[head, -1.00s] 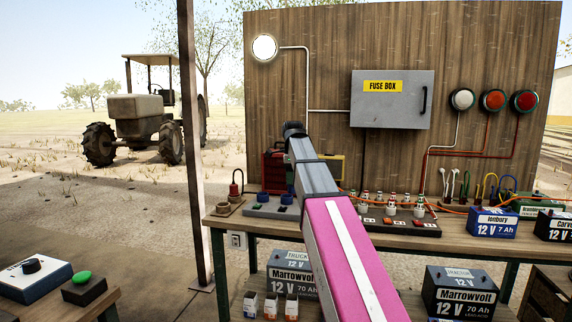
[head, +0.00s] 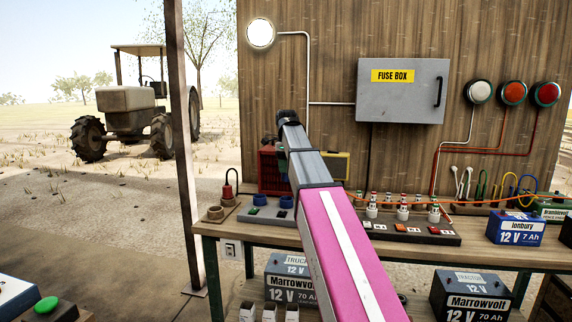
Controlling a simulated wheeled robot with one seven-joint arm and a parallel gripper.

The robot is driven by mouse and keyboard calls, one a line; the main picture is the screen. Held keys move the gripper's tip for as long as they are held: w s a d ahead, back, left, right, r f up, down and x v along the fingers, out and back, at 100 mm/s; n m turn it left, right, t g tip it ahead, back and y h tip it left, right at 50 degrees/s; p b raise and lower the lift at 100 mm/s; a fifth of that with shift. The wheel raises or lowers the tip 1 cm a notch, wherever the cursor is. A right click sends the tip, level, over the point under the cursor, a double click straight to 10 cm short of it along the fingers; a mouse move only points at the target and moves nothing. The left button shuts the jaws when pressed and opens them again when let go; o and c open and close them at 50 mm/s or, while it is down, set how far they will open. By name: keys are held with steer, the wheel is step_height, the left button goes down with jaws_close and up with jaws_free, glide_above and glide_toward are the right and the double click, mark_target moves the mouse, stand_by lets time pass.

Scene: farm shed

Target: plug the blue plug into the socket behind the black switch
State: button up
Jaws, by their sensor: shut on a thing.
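A low grey block (head: 266,216) stands at the left part of the workbench, partly behind my arm. Two round blue pieces (head: 260,200) rise along its back; whether they are sockets or plugs is too small to tell. Small switches sit in front of them, a greenish one (head: 252,210) on the left and a dark one (head: 281,213) on the right. A blue cable loop (head: 527,180) stands among other coloured cables at the right; I cannot make out its plug.
The workbench (head: 474,234) carries a dark strip (head: 412,232) with several white-and-coloured pieces and a blue battery (head: 515,228). An orange cable (head: 470,203) crosses above it. A post (head: 183,150) stands left. The fuse box (head: 400,92) hangs on the back board.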

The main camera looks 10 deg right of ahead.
mark_target(286, 180)
steer(key=shift+f, duration=3.1)
steer(key=shift+f, duration=1.95)
stand_by(0.8)
steer(key=o, duration=1)
steer(key=shift+o, duration=0.2)
steer(key=shift+r, duration=4.5)
